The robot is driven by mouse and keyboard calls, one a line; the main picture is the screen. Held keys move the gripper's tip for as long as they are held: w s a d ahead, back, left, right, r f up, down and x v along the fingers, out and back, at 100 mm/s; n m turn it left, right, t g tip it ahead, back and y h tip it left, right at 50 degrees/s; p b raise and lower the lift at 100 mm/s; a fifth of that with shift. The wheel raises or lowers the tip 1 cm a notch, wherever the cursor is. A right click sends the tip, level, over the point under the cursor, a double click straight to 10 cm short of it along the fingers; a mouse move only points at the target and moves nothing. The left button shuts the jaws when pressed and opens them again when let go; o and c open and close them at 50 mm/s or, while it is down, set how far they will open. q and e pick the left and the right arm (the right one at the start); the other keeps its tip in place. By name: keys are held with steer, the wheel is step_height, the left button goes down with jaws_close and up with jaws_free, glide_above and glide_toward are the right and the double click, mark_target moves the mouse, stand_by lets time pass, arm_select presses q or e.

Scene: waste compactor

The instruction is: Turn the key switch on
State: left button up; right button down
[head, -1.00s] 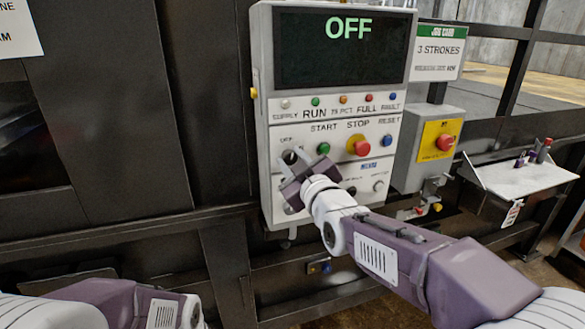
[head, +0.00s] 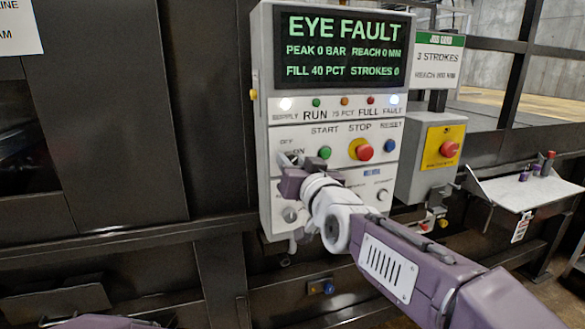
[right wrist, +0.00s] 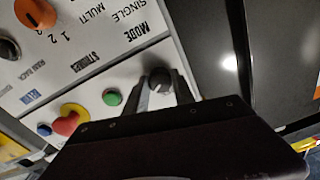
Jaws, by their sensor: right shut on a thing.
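The key switch (right wrist: 160,78) is a dark round piece on the pale control panel (head: 264,130), and shows between my fingers in the right wrist view. In the head view my right gripper (head: 287,160) covers it, just below the OFF/ON lettering. My right gripper (right wrist: 161,92) is shut on the key switch. The display (head: 343,50) above is lit and reads EYE FAULT, with fill 40 pct and strokes 0. The supply lamp (head: 285,104) and the fault lamp (head: 394,99) glow white. My left gripper is out of view.
To the right of the key switch are a green start button (head: 325,152), a red stop button (head: 364,151) and a blue reset button (head: 390,145). A grey box with a red knob (head: 448,149) stands beside the panel. A shelf (head: 520,190) is farther right.

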steer(key=shift+r+m, duration=0.3)
steer(key=shift+r, duration=0.05)
stand_by(0.3)
steer(key=c, duration=1.1)
jaws_free()
steer(key=shift+o, duration=0.2)
steer(key=shift+f, duration=0.15)
steer(key=shift+f, duration=0.1)
steer(key=shift+s+d, duration=0.15)
steer(key=shift+s, duration=0.15)
steer(key=p+v, duration=0.5)
steer(key=v, duration=0.3)
steer(key=shift+s+p, duration=0.2)
steer(key=shift+p, duration=0.15)
